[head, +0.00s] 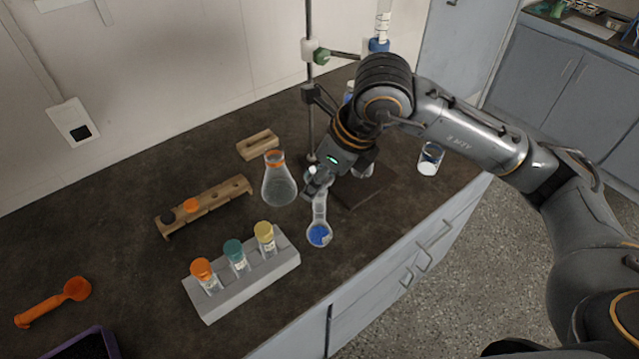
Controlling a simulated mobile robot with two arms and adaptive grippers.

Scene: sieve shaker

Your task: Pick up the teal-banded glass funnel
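I cannot make out a teal-banded glass funnel for certain. My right gripper (318,182) points down over the bench, close to the neck of a round clear glass vessel with blue contents (319,233). The fingers are small and partly hidden by the wrist, so I cannot tell whether they are open or touch the neck. A conical flask with an orange band (279,184) stands just left of the gripper. My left gripper is out of view.
A grey rack (250,283) holds orange-, teal- and yellow-capped vials. Nearby are a wooden rack (213,204), a wooden block (258,145), an orange scoop (54,302) and a clamp stand (309,90). A small beaker (430,158) is near the right edge. The left bench is mostly clear.

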